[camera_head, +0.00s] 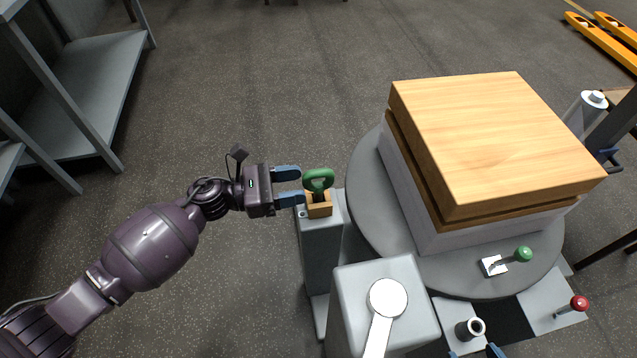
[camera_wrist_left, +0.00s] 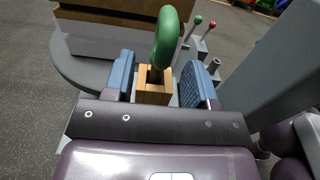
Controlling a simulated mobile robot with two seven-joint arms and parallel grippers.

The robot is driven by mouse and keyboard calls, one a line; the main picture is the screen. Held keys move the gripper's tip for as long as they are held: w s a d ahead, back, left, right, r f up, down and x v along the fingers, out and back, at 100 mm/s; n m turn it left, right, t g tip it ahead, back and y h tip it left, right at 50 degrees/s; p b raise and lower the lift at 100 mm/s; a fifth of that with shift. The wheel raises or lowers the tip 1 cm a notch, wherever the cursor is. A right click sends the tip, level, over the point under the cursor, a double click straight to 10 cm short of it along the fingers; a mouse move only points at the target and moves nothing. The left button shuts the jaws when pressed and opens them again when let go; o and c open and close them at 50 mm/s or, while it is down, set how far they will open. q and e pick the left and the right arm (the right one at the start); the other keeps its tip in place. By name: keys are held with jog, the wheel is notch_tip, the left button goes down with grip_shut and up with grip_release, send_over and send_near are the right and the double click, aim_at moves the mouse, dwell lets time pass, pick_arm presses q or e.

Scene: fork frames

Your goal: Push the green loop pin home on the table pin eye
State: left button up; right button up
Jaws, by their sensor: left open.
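The green loop pin (camera_head: 318,180) stands with its loop up in a tan, slotted block (camera_head: 319,209) on a grey post beside the turntable. My left gripper (camera_head: 302,185) is open just left of the pin. In the left wrist view the loop (camera_wrist_left: 165,42) rises between the two blue fingers (camera_wrist_left: 158,80), with the tan block (camera_wrist_left: 153,92) below. I see a gap on each side of the loop. How deep the pin sits is hidden. I cannot tell for certain which part is the table pin eye. Two blue fingertips of my right gripper (camera_head: 474,352) show apart at the bottom edge.
A round grey turntable (camera_head: 365,190) carries a large wood-topped box (camera_head: 490,135). A green-knobbed lever (camera_head: 523,254) is at its front, and a red-knobbed lever (camera_head: 578,303) stands right of it. A grey housing with a white handle (camera_head: 385,300) stands near the post.

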aim_at(318, 187)
pick_arm(q)
jog(key=shift+w+d, duration=0.2)
jog(key=shift+d, duration=1.1)
jog(key=shift+w+d, duration=0.2)
jog(key=shift+d, duration=1.1)
grip_shut()
